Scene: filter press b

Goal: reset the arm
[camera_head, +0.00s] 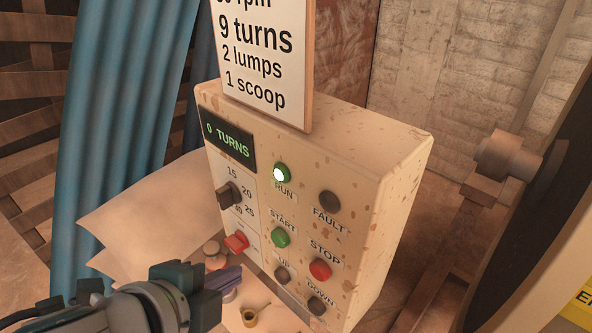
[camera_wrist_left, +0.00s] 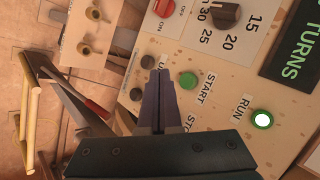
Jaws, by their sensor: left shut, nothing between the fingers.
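My left gripper (camera_head: 228,279) comes in from the lower left in the head view, in front of the lower part of a speckled cream control box (camera_head: 375,165). Its fingers are together and empty. In the left wrist view the shut fingers (camera_wrist_left: 160,80) point at the panel, beside the green START button (camera_wrist_left: 187,80) and over part of the STOP label. I cannot tell whether they touch the panel. The RUN lamp (camera_head: 282,173) glows, and the display (camera_head: 228,143) reads "0 TURNS". The right gripper is not in view.
The box also carries a dark FAULT lamp (camera_head: 329,201), a red STOP button (camera_head: 320,269), a black knob (camera_head: 229,195) and a red switch (camera_head: 236,241). A sign (camera_head: 262,60) stands on top. Papers (camera_head: 150,215) lie left, near a blue curtain (camera_head: 125,120). A small brass cup (camera_head: 249,317) sits below.

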